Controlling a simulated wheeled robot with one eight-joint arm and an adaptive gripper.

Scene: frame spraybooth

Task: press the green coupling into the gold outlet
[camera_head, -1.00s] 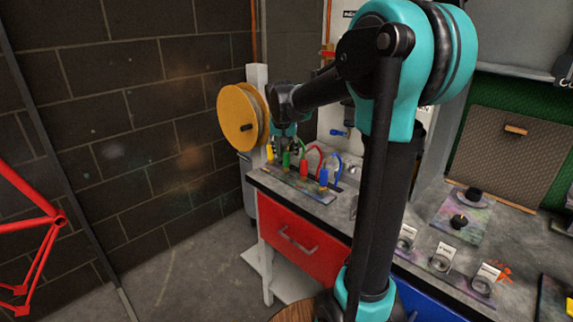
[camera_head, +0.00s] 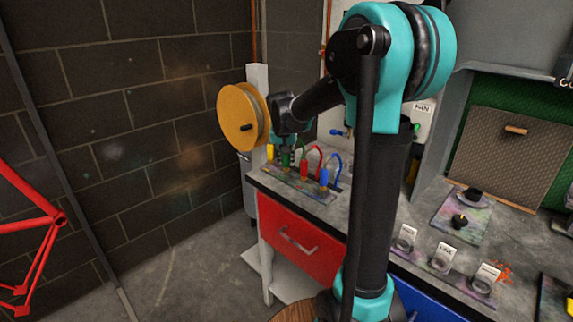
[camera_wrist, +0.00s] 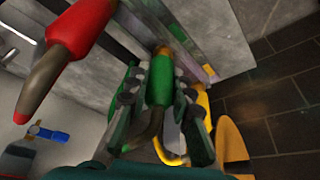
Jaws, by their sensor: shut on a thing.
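The green coupling (camera_wrist: 160,82) is between the two fingers of my gripper (camera_wrist: 160,95) in the wrist view, with its hose running back toward the camera. My gripper is shut on it. A small gold piece, which looks like the gold outlet (camera_wrist: 163,50), shows at the coupling's far end, in line with it. The two look touching, but I cannot tell how deep the coupling sits. In the head view, the green coupling (camera_head: 286,159) shows below my gripper (camera_head: 287,145) at the bench's left end.
A red coupling (camera_wrist: 82,28) stands close on the left in the wrist view. A yellow coupling (camera_head: 270,152) is just left of the green one, and a blue one (camera_head: 324,177) is farther right. A yellow spool (camera_head: 238,117) hangs behind, near the brick wall (camera_head: 130,100).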

